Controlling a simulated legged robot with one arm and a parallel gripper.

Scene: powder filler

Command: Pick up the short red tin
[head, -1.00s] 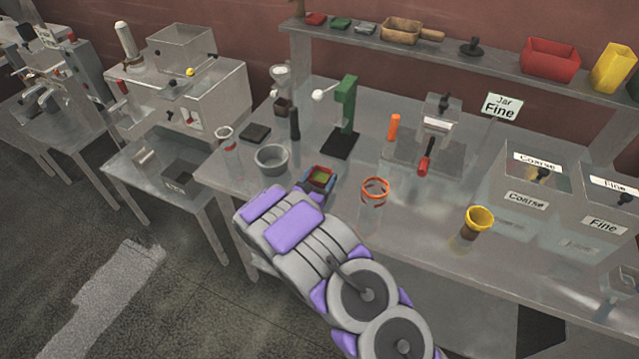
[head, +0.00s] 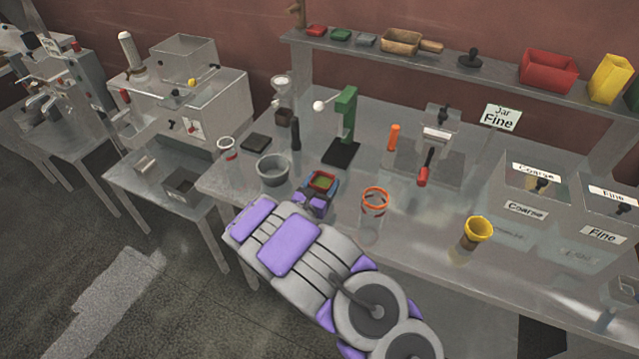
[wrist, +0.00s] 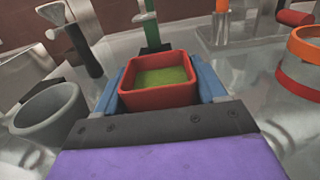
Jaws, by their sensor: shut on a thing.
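The short red tin (wrist: 158,98) is a small square open tin with green inside. It sits between the two blue fingers of my gripper (wrist: 160,92) in the wrist view, with a finger against its left and right sides. In the head view the tin (head: 321,182) and my gripper (head: 318,189) are at the table's front part, right of a grey bowl. The tin looks upright. Its underside is hidden, so I cannot tell whether it touches the table.
The grey bowl (head: 272,170) stands close on the left, and an orange-rimmed clear jar (head: 374,212) close on the right. A green press (head: 345,125) stands behind. A yellow-topped jar (head: 477,234) is farther right. A shelf (head: 460,66) runs along the back.

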